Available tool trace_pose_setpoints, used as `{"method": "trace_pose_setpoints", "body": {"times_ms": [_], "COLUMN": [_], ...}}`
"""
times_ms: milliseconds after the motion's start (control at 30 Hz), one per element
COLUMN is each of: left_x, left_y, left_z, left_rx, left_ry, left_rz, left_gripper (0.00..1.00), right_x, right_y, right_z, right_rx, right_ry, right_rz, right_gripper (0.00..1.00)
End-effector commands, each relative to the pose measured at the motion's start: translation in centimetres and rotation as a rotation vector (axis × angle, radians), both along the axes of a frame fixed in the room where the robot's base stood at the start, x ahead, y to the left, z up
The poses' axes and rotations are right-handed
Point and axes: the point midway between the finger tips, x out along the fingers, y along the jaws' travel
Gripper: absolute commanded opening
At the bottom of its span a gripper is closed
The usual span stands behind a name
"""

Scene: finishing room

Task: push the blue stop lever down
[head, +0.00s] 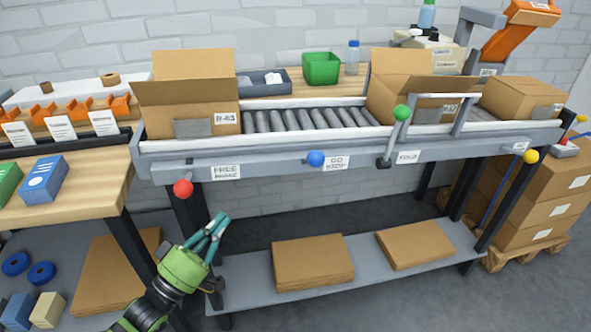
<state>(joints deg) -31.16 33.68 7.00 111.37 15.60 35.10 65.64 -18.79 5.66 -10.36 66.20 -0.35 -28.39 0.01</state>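The blue stop lever shows as a blue ball knob (316,158) on the front rail of the roller conveyor, just left of a small label. Its stalk is mostly hidden behind the knob, so it seems to point out towards me. My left gripper (222,220) is below and left of the blue knob, in front of the conveyor stand and clear of it. Its teal fingers come together at the tips, and nothing shows between them. My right gripper is not in view.
Other levers on the rail have a red knob (183,188), a raised green knob (401,113) and a yellow knob (531,156). Open cartons (190,95) stand on the conveyor. A lower shelf (370,260) holds flat cardboard. The space before the blue knob looks clear.

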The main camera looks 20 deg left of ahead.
Motion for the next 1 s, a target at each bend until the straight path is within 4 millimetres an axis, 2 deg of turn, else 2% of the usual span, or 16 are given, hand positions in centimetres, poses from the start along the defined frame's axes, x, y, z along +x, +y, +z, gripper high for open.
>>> {"method": "trace_pose_setpoints", "body": {"times_ms": [100, 200, 600, 767, 1000], "left_x": [-1.0, -1.4, -1.3, 0.1, 3.9], "left_y": [-1.2, -1.7, -1.8, -2.3, -3.9], "left_z": [2.6, 3.7, 4.2, 5.1, 7.7], "left_rx": [-0.053, -0.075, -0.079, -0.078, -0.079], "left_ry": [-0.075, -0.102, -0.106, -0.110, -0.111], "left_rz": [-0.080, -0.110, -0.114, -0.113, -0.112], "left_gripper": [0.00, 0.00, 0.00, 0.00, 0.00], "right_x": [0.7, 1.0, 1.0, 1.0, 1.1], "right_y": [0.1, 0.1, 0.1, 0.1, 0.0], "right_z": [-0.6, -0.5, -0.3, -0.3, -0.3], "right_rx": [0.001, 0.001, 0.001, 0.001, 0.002], "right_ry": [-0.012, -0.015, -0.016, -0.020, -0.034], "right_rz": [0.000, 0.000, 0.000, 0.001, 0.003], "right_gripper": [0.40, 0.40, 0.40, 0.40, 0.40]}}
